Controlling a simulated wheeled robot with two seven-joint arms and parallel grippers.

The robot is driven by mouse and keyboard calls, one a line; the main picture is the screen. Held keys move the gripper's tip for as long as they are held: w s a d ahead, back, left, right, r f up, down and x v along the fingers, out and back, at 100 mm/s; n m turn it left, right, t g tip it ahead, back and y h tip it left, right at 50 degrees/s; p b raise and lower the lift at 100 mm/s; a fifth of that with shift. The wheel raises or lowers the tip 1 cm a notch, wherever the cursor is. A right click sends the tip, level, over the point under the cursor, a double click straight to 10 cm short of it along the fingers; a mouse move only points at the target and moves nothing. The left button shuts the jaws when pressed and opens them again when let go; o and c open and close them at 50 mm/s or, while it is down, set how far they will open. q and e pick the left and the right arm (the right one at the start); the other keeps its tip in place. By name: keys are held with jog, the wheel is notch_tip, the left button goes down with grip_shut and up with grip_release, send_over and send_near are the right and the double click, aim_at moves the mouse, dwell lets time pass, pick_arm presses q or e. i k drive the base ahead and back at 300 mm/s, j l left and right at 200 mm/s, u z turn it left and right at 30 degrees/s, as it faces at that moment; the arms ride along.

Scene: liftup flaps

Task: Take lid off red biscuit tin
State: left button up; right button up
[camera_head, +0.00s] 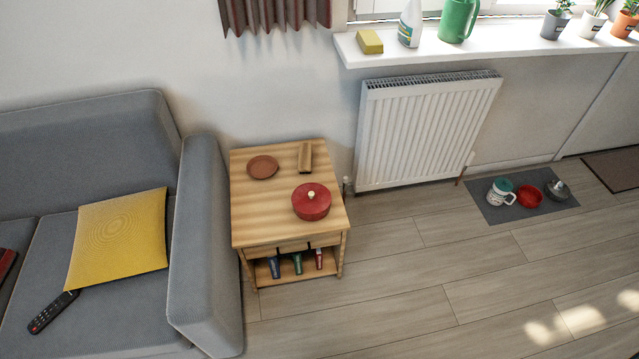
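The red biscuit tin (311,206) stands upright on the right front part of a small wooden side table (248,223). It is round and red. Its lid (311,197) is on top and has a small pale knob (311,194) in the middle. Neither of my grippers shows in the head view, so I cannot see where they are relative to the tin.
A brown round dish (262,167) and a wooden block-like item (305,158) lie behind the tin. A grey sofa (205,240) stands close on the left, a white radiator (425,130) at the back right.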

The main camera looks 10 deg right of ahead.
aim_at(309, 198)
jog(key=i+l, duration=0.3)
jog(key=i, duration=0.15)
jog(key=i+l+u, duration=0.1)
jog(key=i+l, duration=0.15)
jog(key=i, duration=0.25)
